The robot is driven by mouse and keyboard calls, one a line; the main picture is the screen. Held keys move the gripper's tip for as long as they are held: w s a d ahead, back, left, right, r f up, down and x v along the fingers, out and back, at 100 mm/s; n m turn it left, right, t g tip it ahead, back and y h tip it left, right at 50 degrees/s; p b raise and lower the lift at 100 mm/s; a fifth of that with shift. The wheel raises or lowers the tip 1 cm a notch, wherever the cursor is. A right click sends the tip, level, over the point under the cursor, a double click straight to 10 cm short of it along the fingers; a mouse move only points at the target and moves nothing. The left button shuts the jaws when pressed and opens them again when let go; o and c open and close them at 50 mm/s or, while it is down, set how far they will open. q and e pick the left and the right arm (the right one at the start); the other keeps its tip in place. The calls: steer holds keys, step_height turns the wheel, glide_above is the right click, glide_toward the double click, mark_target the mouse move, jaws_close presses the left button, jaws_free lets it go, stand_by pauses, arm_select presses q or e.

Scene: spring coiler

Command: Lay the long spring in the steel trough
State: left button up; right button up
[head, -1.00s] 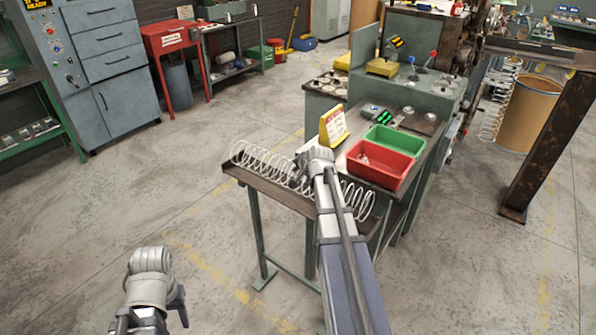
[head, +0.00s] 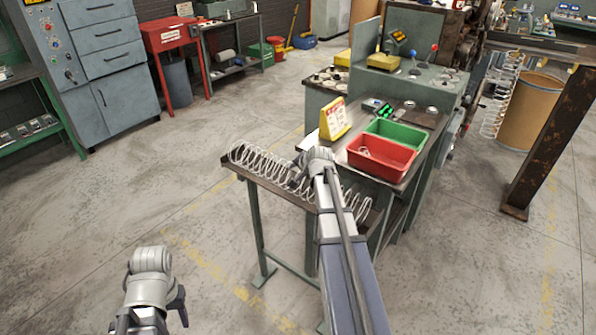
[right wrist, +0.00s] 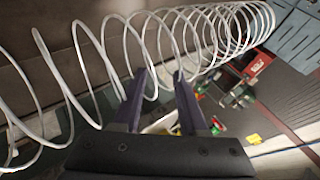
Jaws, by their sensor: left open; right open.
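The long spring (head: 262,161), a pale wire coil, lies lengthwise along the steel trough (head: 232,166). My right gripper (head: 297,180) is at the middle of the spring. In the right wrist view its two dark fingers (right wrist: 159,82) are apart, with coils of the spring (right wrist: 118,50) around and behind the fingertips. I see no coil clamped there. My left gripper (head: 180,306) is open and empty, low over the floor at the lower left, far from the trough.
A bench right of the trough holds a red bin (head: 382,164), a green bin (head: 398,137) and a yellow sign (head: 335,119). The coiler machine (head: 425,75) stands behind it. A rusty post (head: 545,150) is at the right. The floor left of the trough is clear.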

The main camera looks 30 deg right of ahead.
steer(key=d+p+v, duration=0.1)
steer(key=p+v, duration=0.4)
steer(key=v, duration=0.2)
steer(key=shift+s+a+r+p, duration=0.25)
steer(key=shift+s+a+p, duration=0.05)
steer(key=shift+a, duration=0.2)
stand_by(0.6)
